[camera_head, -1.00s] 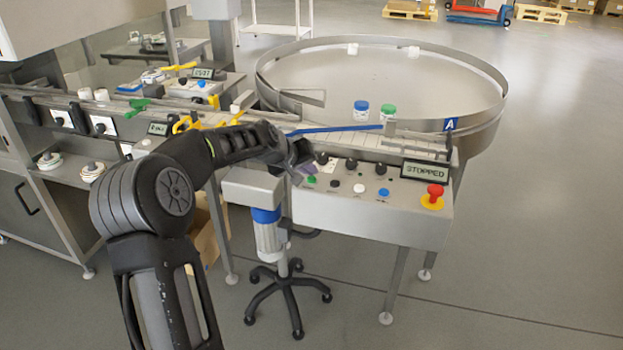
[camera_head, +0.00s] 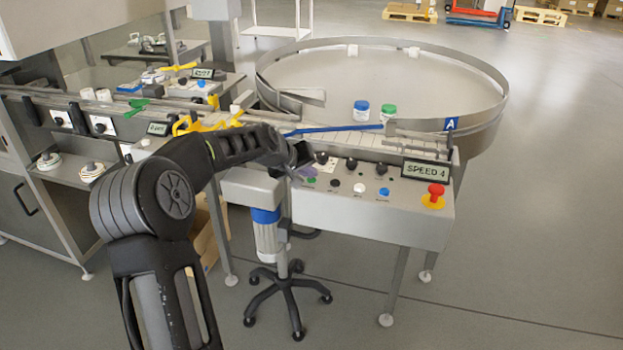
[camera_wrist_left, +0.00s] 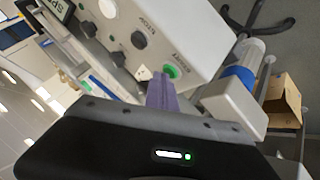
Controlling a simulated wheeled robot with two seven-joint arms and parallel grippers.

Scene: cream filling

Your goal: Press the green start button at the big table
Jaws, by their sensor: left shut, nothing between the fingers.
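The green start button (camera_head: 311,181) is at the left end of the big table's front control panel (camera_head: 345,207). In the left wrist view the green button (camera_wrist_left: 171,71) sits beside the word START, just past my fingertips. My left gripper (camera_head: 303,171) is shut and empty, its purple fingers at the button's edge. The fingers also show in the left wrist view (camera_wrist_left: 162,88); I cannot tell whether they touch the button. The display (camera_head: 426,173) above the panel reads SPEED 4. My right gripper is not in view.
Black knobs, a white button (camera_head: 358,188), a blue button (camera_head: 383,191) and a red emergency stop (camera_head: 434,196) share the panel. Jars with blue (camera_head: 361,112) and green (camera_head: 388,113) lids stand on the round table (camera_head: 400,85).

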